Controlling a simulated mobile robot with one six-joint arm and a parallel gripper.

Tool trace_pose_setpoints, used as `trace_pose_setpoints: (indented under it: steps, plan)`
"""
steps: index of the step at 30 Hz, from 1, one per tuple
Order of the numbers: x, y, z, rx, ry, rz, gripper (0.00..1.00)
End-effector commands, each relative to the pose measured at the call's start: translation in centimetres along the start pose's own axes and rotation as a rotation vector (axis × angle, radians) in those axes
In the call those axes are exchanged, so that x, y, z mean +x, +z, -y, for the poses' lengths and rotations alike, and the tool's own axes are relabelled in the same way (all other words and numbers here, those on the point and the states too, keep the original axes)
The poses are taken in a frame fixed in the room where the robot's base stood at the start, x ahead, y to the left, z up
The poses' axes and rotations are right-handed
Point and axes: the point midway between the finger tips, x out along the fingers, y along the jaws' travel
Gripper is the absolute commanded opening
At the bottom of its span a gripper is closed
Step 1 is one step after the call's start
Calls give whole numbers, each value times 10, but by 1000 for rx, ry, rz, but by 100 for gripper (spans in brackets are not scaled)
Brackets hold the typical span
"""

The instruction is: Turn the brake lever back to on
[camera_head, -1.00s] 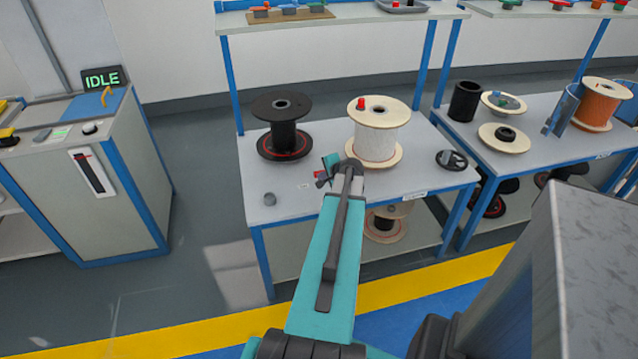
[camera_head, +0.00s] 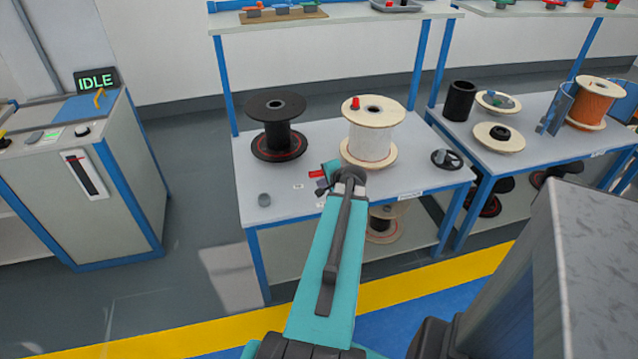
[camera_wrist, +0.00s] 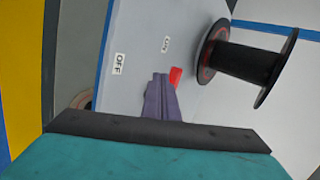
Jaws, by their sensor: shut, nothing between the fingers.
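The red brake lever (camera_wrist: 176,76) shows in the wrist view just right of my fingertips, below the ON label (camera_wrist: 166,44). The OFF label (camera_wrist: 118,64) lies farther left. My gripper (camera_wrist: 160,78) is shut, its two fingers side by side with nothing between them. Its tips are close beside the red lever; whether they touch cannot be told. In the head view the red lever (camera_head: 318,173) points left, by my teal wrist at the table's front. My wrist hides the lever's base and most of the fingers.
A black spool (camera_head: 278,130) and a white-wound spool (camera_head: 371,133) stand on the table (camera_head: 262,190) behind the lever. A machine cabinet displays IDLE (camera_head: 96,80).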

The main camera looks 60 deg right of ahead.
Motion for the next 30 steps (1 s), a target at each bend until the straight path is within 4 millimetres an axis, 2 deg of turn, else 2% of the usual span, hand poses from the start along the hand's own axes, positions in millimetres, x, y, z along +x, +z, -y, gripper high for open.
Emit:
trace_pose_setpoints:
  steps: [15,30]
  plan:
    - [-57,13,4,-1,1,3,0]
    - [-63,14,5,-4,0,6,0]
